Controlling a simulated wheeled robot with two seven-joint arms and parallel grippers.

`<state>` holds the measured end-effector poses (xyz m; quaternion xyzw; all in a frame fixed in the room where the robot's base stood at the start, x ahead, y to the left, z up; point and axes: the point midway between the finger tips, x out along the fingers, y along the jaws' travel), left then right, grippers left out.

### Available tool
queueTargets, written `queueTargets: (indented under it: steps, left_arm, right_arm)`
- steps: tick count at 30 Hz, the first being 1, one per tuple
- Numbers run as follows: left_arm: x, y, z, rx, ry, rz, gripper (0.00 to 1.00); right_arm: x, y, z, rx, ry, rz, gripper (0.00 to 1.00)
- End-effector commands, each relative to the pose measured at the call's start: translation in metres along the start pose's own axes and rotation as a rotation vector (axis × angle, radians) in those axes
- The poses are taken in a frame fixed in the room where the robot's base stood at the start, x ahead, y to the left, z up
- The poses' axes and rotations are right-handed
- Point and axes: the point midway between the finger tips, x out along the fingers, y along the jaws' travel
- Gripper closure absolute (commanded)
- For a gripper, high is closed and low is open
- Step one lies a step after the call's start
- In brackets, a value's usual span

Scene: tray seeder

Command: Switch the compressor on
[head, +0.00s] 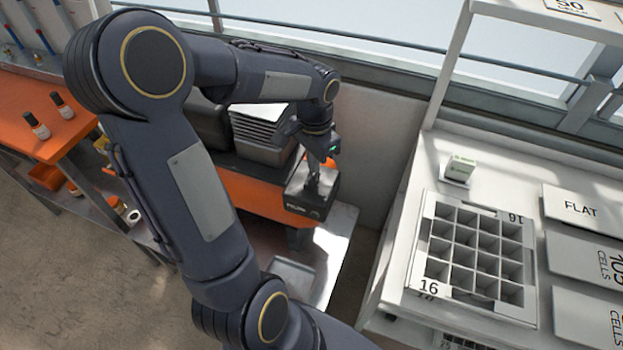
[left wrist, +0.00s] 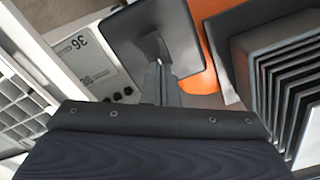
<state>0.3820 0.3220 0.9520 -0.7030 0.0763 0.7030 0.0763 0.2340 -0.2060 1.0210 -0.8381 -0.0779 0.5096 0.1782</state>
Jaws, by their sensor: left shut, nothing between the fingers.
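A small dark box with white lettering on its front (head: 308,203), which I take for the compressor, stands at the right end of the orange bench. Its dark square top shows in the left wrist view (left wrist: 135,38). My left gripper (head: 314,176) points down over this top with its fingers closed and empty. Its fingers also show in the left wrist view (left wrist: 160,72), in front of the top. I cannot tell whether the fingertips touch it. A switch cannot be made out. My right gripper is not in view.
To the right, a white bench (head: 392,275) holds a 16-cell tray (head: 424,290) and a small white-green box (head: 460,168). Small bottles (head: 37,127) stand at left.

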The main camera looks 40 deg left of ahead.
Motion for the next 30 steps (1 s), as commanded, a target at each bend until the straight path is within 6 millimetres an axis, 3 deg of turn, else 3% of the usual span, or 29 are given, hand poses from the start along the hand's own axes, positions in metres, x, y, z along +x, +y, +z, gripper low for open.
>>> queueTargets:
  steps: [30]
  left_arm:
    - [0.014, 0.000, 0.000, 0.000, 0.000, 0.000, 1.00]
  right_arm:
    - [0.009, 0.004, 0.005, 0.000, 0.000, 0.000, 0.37]
